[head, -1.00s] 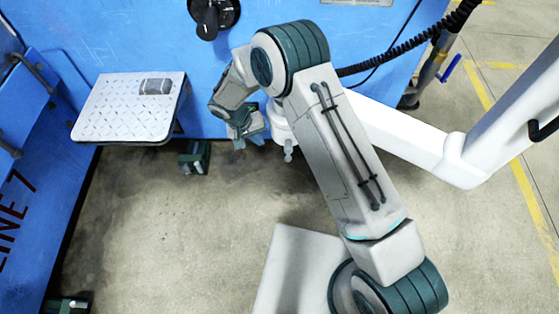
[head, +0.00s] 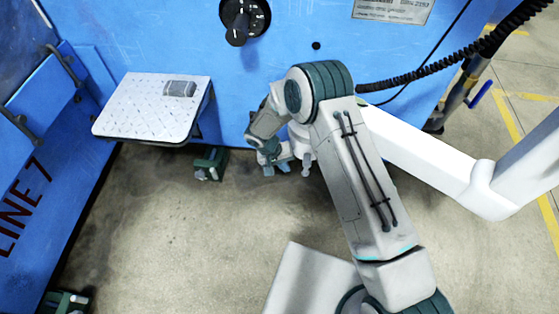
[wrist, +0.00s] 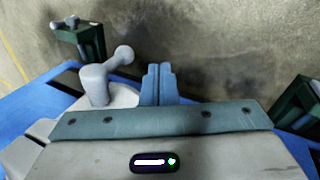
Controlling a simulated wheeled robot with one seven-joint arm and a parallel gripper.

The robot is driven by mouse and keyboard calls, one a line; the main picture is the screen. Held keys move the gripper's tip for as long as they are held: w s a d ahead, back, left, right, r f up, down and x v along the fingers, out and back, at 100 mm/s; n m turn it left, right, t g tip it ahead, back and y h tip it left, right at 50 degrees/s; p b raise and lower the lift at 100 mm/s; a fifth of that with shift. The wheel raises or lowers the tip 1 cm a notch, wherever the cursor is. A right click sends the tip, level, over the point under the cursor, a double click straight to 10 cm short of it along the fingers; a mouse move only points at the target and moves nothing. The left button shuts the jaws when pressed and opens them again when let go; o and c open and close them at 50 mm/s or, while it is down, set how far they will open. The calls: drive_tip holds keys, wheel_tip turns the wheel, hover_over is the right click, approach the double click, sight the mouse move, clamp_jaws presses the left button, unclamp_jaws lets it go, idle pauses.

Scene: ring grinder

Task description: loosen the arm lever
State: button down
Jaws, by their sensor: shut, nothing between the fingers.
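The arm lever (wrist: 106,74) is a grey handle with a round ball end, standing on the white round joint (wrist: 122,97) in the wrist view. In the head view the lever (head: 306,162) hangs at the near side of the white jointed arm (head: 425,145), partly behind my arm. My gripper (wrist: 158,70) has its fingers together and empty, to the right of the lever's ball in the wrist view. I see a small gap between them in the picture. In the head view my gripper (head: 275,166) is just left of the lever.
A blue machine wall (head: 300,30) with a black rotary knob (head: 243,22) stands behind. A metal tread-plate shelf (head: 140,105) juts out at left. A green machine foot (head: 210,163) is below it. A black coiled cable (head: 430,72) runs at upper right. The concrete floor in front is clear.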

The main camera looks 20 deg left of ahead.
sight(306, 166)
drive_tip(key=shift+w+d+f+b, duration=0.2)
drive_tip(key=shift+w+d, duration=0.1)
drive_tip(key=shift+d, duration=0.4)
drive_tip(key=shift+w+d+f+b, duration=0.1)
drive_tip(key=shift+w+d+f, duration=0.2)
drive_tip(key=shift+d, duration=0.35)
drive_tip(key=shift+w+d+f+b, duration=0.15)
drive_tip(key=shift+w+d, duration=0.2)
drive_tip(key=shift+d, duration=0.35)
drive_tip(key=shift+d+f, duration=0.1)
drive_tip(key=shift+f, duration=0.05)
